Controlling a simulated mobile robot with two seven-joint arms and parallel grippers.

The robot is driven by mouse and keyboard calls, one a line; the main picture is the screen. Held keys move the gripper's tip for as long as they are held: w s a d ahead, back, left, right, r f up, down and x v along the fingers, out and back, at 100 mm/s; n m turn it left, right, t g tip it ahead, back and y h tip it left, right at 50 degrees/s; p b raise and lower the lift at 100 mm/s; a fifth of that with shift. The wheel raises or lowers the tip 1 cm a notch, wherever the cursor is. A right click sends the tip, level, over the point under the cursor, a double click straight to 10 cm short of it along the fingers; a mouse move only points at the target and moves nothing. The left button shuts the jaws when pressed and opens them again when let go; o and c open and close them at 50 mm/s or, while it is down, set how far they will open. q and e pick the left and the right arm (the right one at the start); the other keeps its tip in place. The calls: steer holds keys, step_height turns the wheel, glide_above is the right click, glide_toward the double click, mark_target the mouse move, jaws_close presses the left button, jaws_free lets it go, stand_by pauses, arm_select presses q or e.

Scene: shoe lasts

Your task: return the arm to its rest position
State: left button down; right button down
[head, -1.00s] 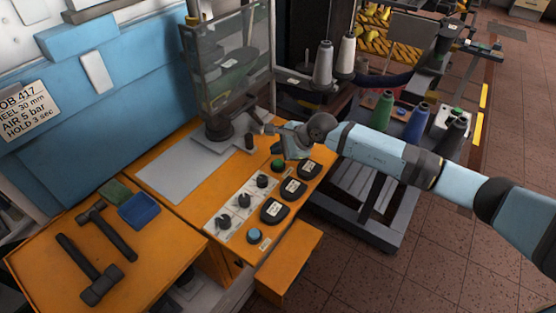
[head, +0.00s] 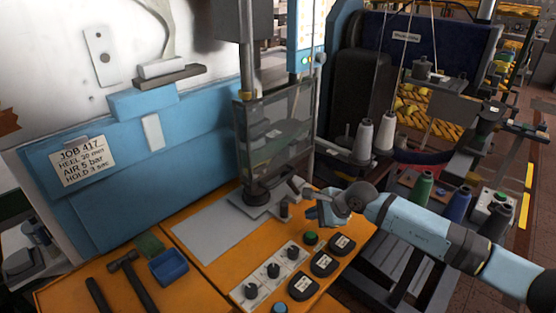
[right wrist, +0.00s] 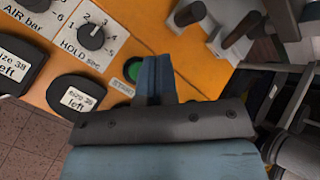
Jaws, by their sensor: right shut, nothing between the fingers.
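My right arm (head: 425,230) comes in from the right in the head view. Its gripper (head: 312,207) hangs above the orange bench (head: 222,284), near the green button (head: 311,238) and the clear-walled press (head: 278,135). In the right wrist view the gripper's fingers (right wrist: 155,75) are together with nothing between them. They overlap the green button (right wrist: 132,69) in that picture. I cannot tell whether they touch it. My left gripper is not in view.
Black pads (head: 323,264) and dials (head: 273,271) sit on the bench. A hammer (head: 133,280) and a blue tray (head: 168,267) lie at the left. Thread cones (head: 364,136) and coloured spools (head: 457,205) stand at the right, by my arm. Tiled floor lies beyond.

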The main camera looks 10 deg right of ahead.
steer(key=s+a+m+y, duration=0.1)
steer(key=s+a, duration=0.1)
steer(key=s+a+m+y+p, duration=0.1)
steer(key=s+a, duration=0.1)
steer(key=a, duration=0.1)
steer(key=shift+s+a+f+g+y, duration=0.1)
steer(key=shift+f+g+y, duration=0.05)
steer(key=shift+g+y, duration=0.2)
steer(key=s+a+r+m+t+y+p, duration=0.25)
steer(key=s+m, duration=0.25)
steer(key=m, duration=0.3)
steer(key=s+a+r+m+t+y+p, duration=0.1)
steer(key=s+a+m+t+y, duration=0.25)
steer(key=m, duration=0.45)
steer(key=s+d+f+m+h+p, duration=0.1)
steer(key=s+d+f+m+h, duration=0.2)
steer(key=s+m, duration=0.4)
steer(key=s+d+f+m+h+p, duration=0.2)
steer(key=s+d+f+m+h, duration=0.2)
steer(key=m, duration=1.1)
steer(key=s+d+f+m+h+p, duration=0.1)
steer(key=s+d+f+m+h, duration=0.3)
steer(key=s+m, duration=0.6)
steer(key=shift+s+d+f+m+h, duration=0.25)
steer(key=shift+d+m+h, duration=0.1)
steer(key=shift+m+h, duration=0.5)
